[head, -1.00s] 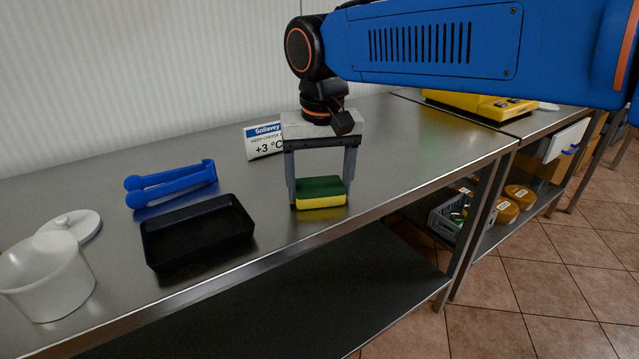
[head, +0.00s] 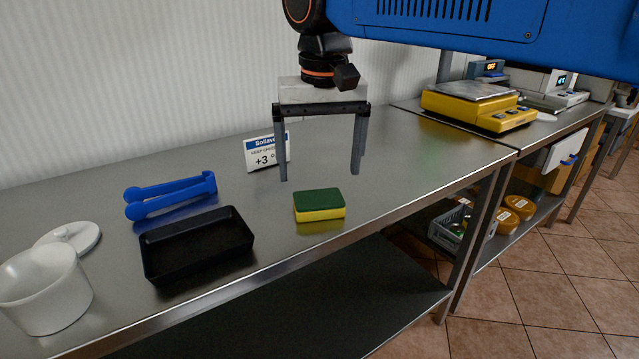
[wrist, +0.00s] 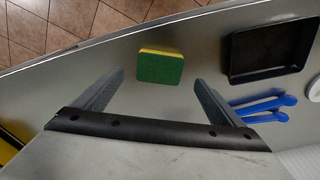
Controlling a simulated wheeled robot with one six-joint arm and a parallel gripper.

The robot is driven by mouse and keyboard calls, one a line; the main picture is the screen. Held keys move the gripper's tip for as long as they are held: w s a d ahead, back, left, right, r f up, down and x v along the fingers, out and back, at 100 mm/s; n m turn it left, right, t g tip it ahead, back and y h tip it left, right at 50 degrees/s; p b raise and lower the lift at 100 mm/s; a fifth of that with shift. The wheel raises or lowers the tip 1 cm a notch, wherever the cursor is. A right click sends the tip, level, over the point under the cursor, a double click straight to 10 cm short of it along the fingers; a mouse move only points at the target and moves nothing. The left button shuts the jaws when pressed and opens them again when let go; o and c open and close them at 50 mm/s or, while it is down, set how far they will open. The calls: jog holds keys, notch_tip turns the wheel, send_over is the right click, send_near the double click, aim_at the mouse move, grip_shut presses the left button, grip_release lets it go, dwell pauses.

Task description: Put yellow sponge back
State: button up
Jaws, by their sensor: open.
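The yellow sponge (head: 319,206), with a green top face, lies flat on the steel counter near its front edge, right of the black tray. It also shows in the wrist view (wrist: 160,68), just beyond the fingertips. My gripper (head: 320,180) is open and empty, raised above and behind the sponge, not touching it. In the wrist view my two fingers (wrist: 158,80) stand wide apart on either side. The black tray (head: 172,272) is empty and sits left of the sponge; it is also in the wrist view (wrist: 237,80).
Blue tongs (head: 170,194) lie behind the tray. A white tub (head: 45,300) and its lid (head: 75,236) are at the left. A price sign (head: 262,154) stands behind the gripper. A yellow scale (head: 480,108) is at the back right. The counter right of the sponge is clear.

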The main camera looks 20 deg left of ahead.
jog(key=shift+s+d+r, duration=0.1)
jog(key=shift+r, duration=0.95)
jog(key=shift+s+d+r, duration=0.1)
jog(key=shift+r, duration=0.9)
jog(key=w+d+f+m+t, duration=0.1)
jog(key=d+f, duration=0.3)
jog(key=d, duration=0.9)
jog(key=d+f+m, duration=0.2)
jog(key=d+f, duration=0.2)
jog(key=d, duration=0.9)
jog(key=s+d+f+m+t, duration=0.1)
jog(key=s+d+f, duration=0.5)
jog(key=d+f, duration=0.3)
jog(key=s+d+f+m+t, duration=0.1)
jog(key=s+d+f, duration=0.5)
jog(key=d+f, duration=0.3)
jog(key=shift+t+h, duration=0.3)
jog(key=shift+r, duration=0.1)
jog(key=shift+c, duration=0.7)
